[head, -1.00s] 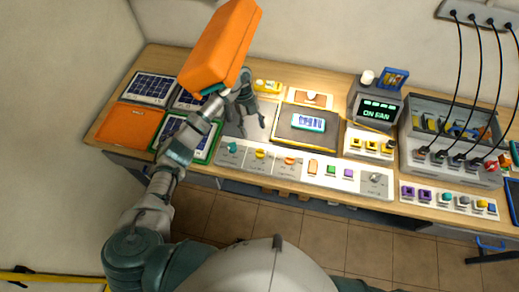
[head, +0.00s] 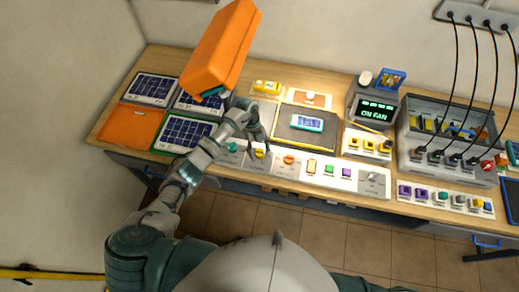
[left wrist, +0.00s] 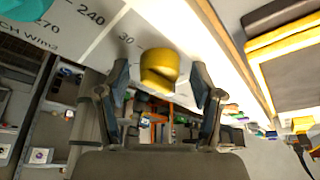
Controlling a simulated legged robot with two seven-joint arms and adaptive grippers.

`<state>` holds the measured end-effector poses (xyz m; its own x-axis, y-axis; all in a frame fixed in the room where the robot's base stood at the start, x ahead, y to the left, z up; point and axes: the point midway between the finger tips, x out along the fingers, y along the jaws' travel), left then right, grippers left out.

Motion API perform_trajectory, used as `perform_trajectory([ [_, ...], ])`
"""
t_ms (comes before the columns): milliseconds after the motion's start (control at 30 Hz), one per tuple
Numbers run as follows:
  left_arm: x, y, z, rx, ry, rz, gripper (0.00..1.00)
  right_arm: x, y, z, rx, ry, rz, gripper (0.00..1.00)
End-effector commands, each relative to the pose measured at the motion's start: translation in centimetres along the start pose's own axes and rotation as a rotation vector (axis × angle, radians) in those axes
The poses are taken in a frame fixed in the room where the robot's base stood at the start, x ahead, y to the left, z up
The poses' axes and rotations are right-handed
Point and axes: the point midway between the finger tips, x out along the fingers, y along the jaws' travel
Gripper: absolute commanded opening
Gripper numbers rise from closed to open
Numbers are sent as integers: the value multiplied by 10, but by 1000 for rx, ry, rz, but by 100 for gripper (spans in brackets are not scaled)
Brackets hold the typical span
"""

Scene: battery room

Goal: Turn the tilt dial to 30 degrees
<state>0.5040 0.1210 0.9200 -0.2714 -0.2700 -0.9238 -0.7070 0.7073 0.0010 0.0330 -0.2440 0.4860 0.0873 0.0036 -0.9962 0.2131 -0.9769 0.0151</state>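The yellow dial (head: 260,154) is on the long pale control panel (head: 228,168), between a teal knob (head: 232,147) and an orange knob (head: 289,160). In the left wrist view the yellow dial (left wrist: 158,70) has a printed scale beside it, with a 30 readable. Which way the dial points is not clear. My left gripper (head: 260,146) is at the yellow dial. In the left wrist view the left gripper (left wrist: 160,85) is open, with one finger on each side of the dial and a gap to each. My right gripper is not in view.
A large orange block (head: 222,48) is above my left wrist. Solar panel cards (head: 150,88) and an orange mat (head: 130,122) lie at left. A black-framed tray (head: 283,138) lies behind the panel. A display box (head: 372,105) and cabled unit (head: 445,165) stand at right.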

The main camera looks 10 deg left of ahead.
Motion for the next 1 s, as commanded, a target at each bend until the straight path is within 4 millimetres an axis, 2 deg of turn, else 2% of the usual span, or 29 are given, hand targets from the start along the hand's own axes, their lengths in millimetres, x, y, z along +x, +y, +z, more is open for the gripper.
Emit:
perform_trajectory([
  [33,0,0,0,0,0,0,54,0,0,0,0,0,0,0],
  [200,0,0,0,0,0,0,12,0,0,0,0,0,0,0],
  [233,0,0,0,0,0,0,7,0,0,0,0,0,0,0],
  [633,0,-1,1,58,-1,24,7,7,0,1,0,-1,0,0],
  [1000,2,-2,2,318,-3,132,7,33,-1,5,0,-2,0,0],
])
